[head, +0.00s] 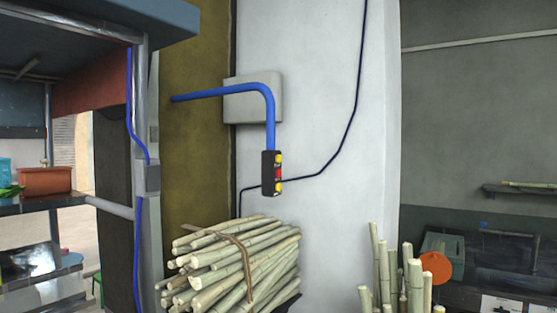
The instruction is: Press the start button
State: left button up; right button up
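A small black control box (267,185) hangs from the end of a thick blue conduit (271,120) in the middle of the head view. Its right face carries a column of buttons: a yellow one (278,158) at the top, a red one (278,174) in the middle and a yellow one (278,187) at the bottom. Any labels are too small to read, so I cannot tell which is the start button. Neither of my grippers shows in the head view.
A tied bundle of sugarcane (232,265) sits below the box. More cane (390,275) stands upright at the lower right. A grey wall box (252,100) is on the white wall (310,60) behind. A metal-framed stall (150,130) fills the left.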

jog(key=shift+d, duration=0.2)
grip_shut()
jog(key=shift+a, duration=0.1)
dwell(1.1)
